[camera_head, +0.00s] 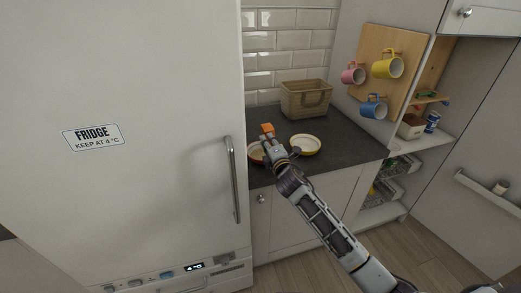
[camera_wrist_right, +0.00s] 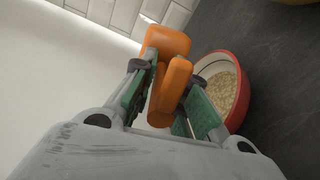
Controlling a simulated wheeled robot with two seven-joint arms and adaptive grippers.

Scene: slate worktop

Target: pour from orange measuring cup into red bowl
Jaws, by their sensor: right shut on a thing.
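The orange measuring cup (camera_head: 267,128) is at the tip of my right gripper (camera_head: 274,146), above the worktop. In the right wrist view my right gripper (camera_wrist_right: 165,80) is shut on the orange measuring cup (camera_wrist_right: 167,40), with its green pads on either side of the handle. The inside of the cup cannot be seen. The red bowl (camera_head: 253,157) stands on the worktop, partly hidden behind my right gripper. In the right wrist view the red bowl (camera_wrist_right: 244,97) is upright beside the cup, with pale grain-like bits inside. My left gripper is not in view.
The fridge (camera_head: 130,180) rises close on the left. Mugs hang on a wooden board (camera_head: 372,45) to the right.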

